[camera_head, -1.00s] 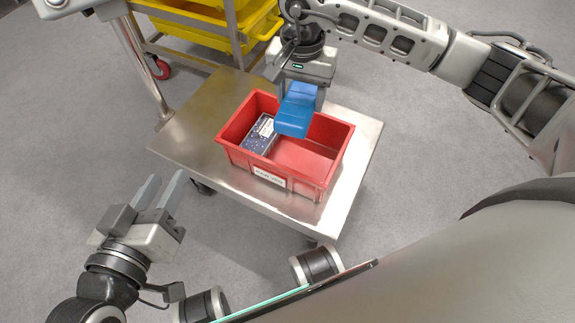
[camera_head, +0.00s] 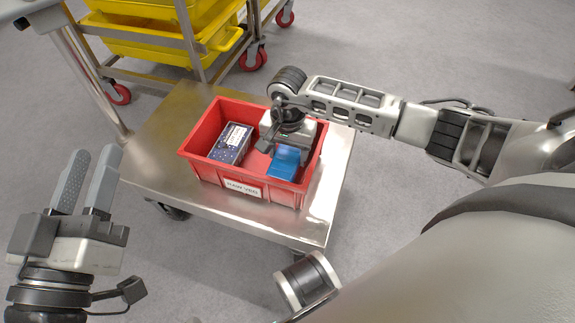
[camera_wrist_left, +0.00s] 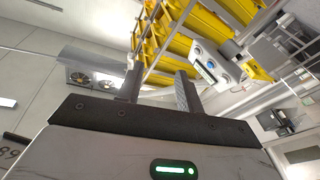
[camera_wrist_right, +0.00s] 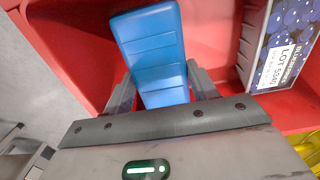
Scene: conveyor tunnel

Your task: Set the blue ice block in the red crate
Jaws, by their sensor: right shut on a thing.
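The blue ice block (camera_head: 287,161) is inside the red crate (camera_head: 243,190), in its right part. My right gripper (camera_head: 280,146) reaches down into the crate from above and is shut on the block. In the right wrist view the block (camera_wrist_right: 155,55) sits between the two fingers, with the red crate wall and floor (camera_wrist_right: 80,40) around it. Whether the block touches the crate floor is hard to tell. My left gripper (camera_head: 88,180) is open and empty, left of the steel table. It also shows open in the left wrist view (camera_wrist_left: 158,92).
A dark blue box with a printed label (camera_head: 231,143) lies in the crate's left part, beside the block. The crate stands on a steel table (camera_head: 165,140) with bare top around it. A rack with yellow bins (camera_head: 150,45) stands behind.

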